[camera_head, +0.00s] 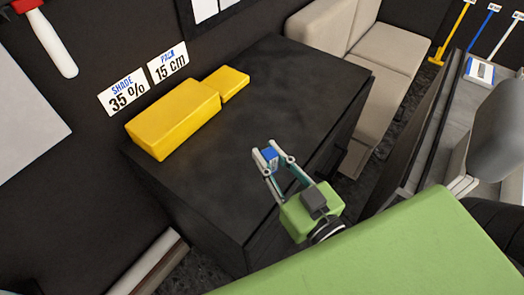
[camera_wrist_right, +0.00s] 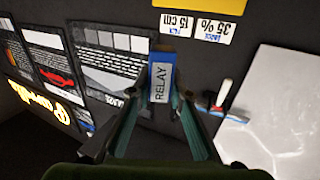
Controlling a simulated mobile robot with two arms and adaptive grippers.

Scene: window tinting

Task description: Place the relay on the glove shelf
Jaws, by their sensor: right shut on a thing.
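The relay (camera_wrist_right: 161,82) is a small blue block with a white label reading RELAY. My right gripper (camera_head: 272,158) is shut on it; in the head view the relay (camera_head: 270,153) shows as a blue piece between the fingertips. In the head view the gripper and relay appear over the right part of a black cabinet top (camera_head: 250,85); the height above it cannot be told. No shelf marked for gloves can be made out. My left gripper is not in view.
Two yellow blocks, a large one (camera_head: 173,118) and a small one (camera_head: 229,82), lie at the cabinet's left back. Signs reading SHADE 35 % (camera_head: 123,92) and PACK 15 cm (camera_head: 168,62) stand behind them. A beige seat (camera_head: 385,45) is beyond. The cabinet's middle is clear.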

